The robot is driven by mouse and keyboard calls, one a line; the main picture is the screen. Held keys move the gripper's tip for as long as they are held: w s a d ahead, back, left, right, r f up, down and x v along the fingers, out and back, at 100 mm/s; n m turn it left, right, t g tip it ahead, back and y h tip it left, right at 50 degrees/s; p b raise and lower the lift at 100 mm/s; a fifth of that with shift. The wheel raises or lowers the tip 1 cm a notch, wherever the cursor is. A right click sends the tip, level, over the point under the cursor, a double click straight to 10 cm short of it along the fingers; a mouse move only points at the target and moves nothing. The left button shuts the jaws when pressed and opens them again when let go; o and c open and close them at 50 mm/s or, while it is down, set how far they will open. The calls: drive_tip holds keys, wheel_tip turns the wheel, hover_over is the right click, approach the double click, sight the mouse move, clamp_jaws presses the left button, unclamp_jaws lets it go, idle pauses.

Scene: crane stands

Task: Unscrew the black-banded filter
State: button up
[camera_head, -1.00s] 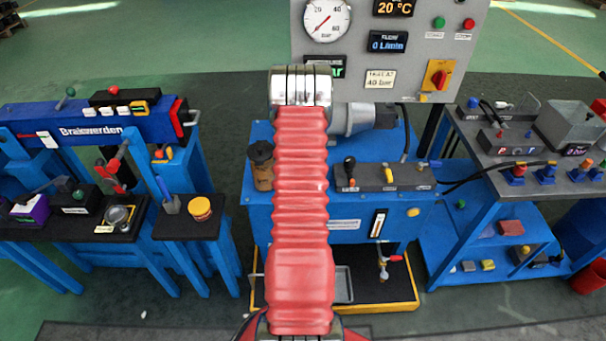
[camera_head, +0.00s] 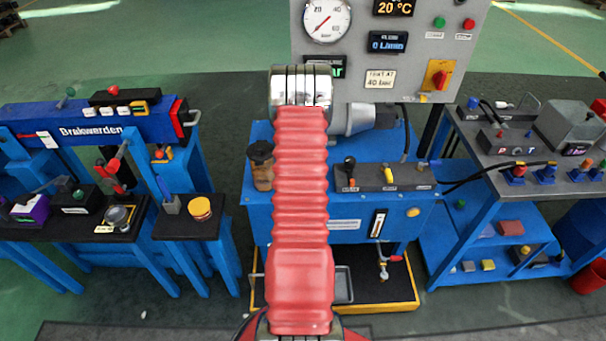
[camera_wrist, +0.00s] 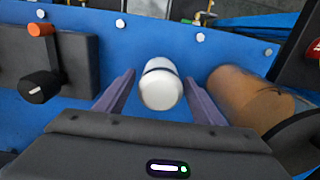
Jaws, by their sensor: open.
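The black-banded filter (camera_wrist: 161,90) is a short white cylinder with a thin black band near its far end. It stands out from the blue tank, in the middle of the wrist view. My gripper (camera_wrist: 160,78) is open, with one finger on each side of the filter and a visible gap on both sides. I cannot tell how far the fingertips reach along it. In the head view, my red-sleeved arm hides the filter and my gripper.
A brown cylinder with a black cap (camera_wrist: 250,100) is close to the right finger in the wrist view. A dark valve block (camera_wrist: 72,65) with black and orange knobs is to the left. The blue tank (camera_head: 350,228) fills the background, below a grey gauge panel (camera_head: 355,60).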

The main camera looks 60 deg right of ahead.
idle(0.6)
drive_tip(key=c, duration=1)
drive_tip(key=shift+c, duration=0.9)
drive_tip(key=shift+r, duration=0.15)
drive_tip(key=n, duration=0.3)
drive_tip(key=shift+n, duration=1)
